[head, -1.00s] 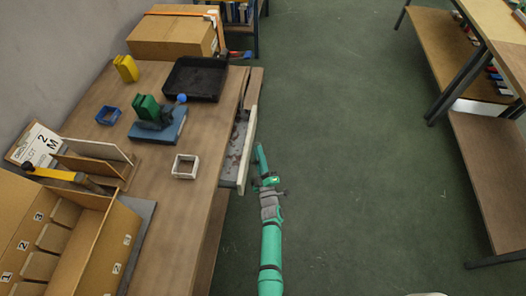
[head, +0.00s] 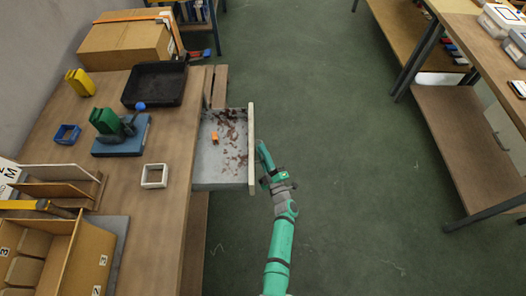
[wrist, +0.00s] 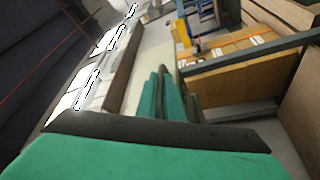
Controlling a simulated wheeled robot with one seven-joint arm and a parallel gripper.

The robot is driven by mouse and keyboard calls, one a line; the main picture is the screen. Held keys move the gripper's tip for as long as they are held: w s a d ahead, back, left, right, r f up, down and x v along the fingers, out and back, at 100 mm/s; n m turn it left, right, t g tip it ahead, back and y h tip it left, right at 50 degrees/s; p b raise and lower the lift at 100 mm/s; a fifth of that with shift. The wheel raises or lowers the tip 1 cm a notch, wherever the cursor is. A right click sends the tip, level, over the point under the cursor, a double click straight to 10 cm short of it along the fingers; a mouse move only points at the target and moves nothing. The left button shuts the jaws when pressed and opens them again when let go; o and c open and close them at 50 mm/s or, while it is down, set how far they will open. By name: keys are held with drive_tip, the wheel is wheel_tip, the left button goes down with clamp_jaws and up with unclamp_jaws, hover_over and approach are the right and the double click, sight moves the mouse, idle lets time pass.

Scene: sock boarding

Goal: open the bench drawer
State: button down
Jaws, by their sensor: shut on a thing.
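The bench drawer (head: 204,172) stands pulled well out from the right side of the wooden bench (head: 150,210). Its grey inside shows brown scraps and a small orange piece (head: 215,138). The pale drawer front (head: 251,150) faces right. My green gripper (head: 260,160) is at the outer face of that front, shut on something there. The drawer's handle is hidden, so I take the hold to be at the handle but cannot see the contact. In the wrist view the green fingers (wrist: 165,98) lie close together against a pale panel.
On the bench are a black tray (head: 128,98), a blue block with a green piece (head: 120,140), a white square ring (head: 154,184), and cardboard boxes (head: 125,45). A second bench (head: 475,140) stands at right. Green floor (head: 340,170) between is clear.

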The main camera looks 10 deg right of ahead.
drive_tip(key=c, duration=2.2)
unclamp_jaws()
drive_tip(key=v, duration=1)
drive_tip(key=shift+s, duration=0.35)
drive_tip(key=shift+w, duration=0.1)
